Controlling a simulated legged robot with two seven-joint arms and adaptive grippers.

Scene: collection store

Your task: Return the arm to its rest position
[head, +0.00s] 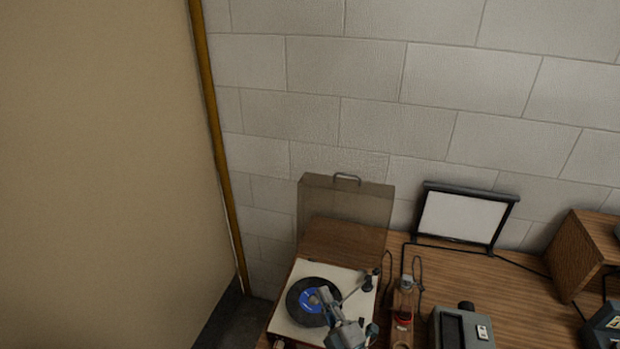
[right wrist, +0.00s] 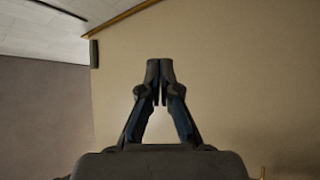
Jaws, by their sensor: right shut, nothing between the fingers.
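A record player (head: 284,324) with a pale top stands on the wooden table, its clear lid raised behind it. A black record with a blue label (head: 298,309) lies on it. The tonearm (head: 353,293) runs from its pivot at the right rear toward the record; its front end is hidden behind my right gripper. My right gripper (head: 324,294) appears over the record's right part, beside the label in the picture; I cannot tell its height. In the right wrist view it is shut and empty (right wrist: 160,72). My left gripper is out of view.
The raised lid (head: 345,212) stands near the block wall. Right of the player are a small stand with red in it (head: 403,318), a grey device (head: 461,325), a framed white panel (head: 456,216) and a wooden box (head: 579,255). Bare tabletop (head: 530,300) lies between them.

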